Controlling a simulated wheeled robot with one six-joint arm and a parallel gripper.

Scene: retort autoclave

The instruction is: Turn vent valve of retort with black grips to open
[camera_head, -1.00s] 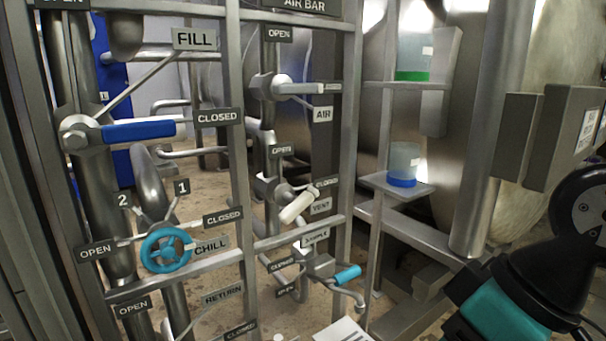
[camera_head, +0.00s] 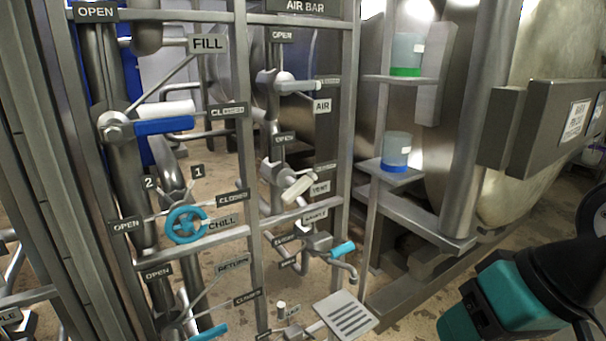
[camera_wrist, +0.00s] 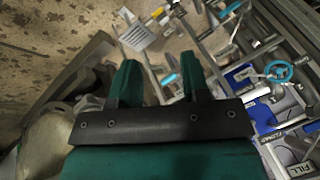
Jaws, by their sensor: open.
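The vent valve handle (camera_head: 299,187) has a cream grip and sits on the pipe rack in the head view. It is tilted, pointing up to the right beside the VENT label (camera_head: 320,187). An OPEN label (camera_head: 284,138) is above the valve and a CLOSED label (camera_head: 325,166) is to its upper right. I see no black grips; visible grips are blue, cream, white or teal. My gripper (camera_wrist: 157,66) is open and empty in the wrist view, with teal fingers apart, well away from the vent handle. My teal arm end shows at the lower right in the head view.
A blue fill lever (camera_head: 164,126), a teal chill wheel (camera_head: 187,224) and a teal sample grip (camera_head: 343,249) surround the vent valve on the rack. A slotted plate (camera_head: 346,314) juts out low. Shelves with blue-based (camera_head: 396,152) and green-based (camera_head: 407,54) containers stand right.

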